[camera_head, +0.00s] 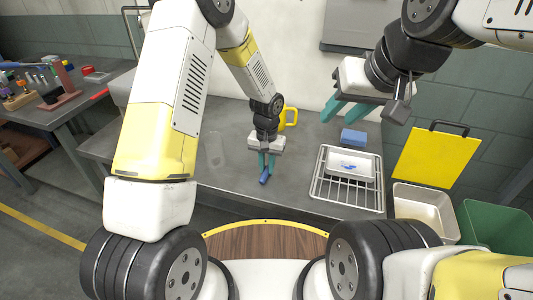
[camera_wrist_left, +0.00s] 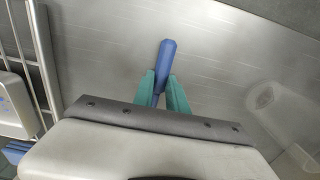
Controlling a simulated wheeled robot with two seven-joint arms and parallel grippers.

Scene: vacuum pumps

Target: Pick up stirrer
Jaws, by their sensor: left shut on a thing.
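The stirrer is a blue rod (camera_head: 264,179) at the middle of the grey table, and it also shows in the left wrist view (camera_wrist_left: 166,56) with its thick blue end pointing away from the gripper. My left gripper (camera_head: 267,164) has its teal fingers shut on the stirrer; they sit on either side of it in the left wrist view (camera_wrist_left: 160,92). The part between and behind the fingers is partly hidden. Whether the stirrer touches the table cannot be told. My right gripper (camera_head: 345,108) is raised above the table's right part, its teal fingers apart and empty.
A wire rack (camera_head: 318,188) with a white tray (camera_head: 338,176) stands on the right of the table. A blue block (camera_head: 353,137) lies behind it. A clear container (camera_head: 216,150) is left of my gripper, a yellow mug (camera_head: 291,117) behind it. Bins (camera_head: 425,205) stand right of the table.

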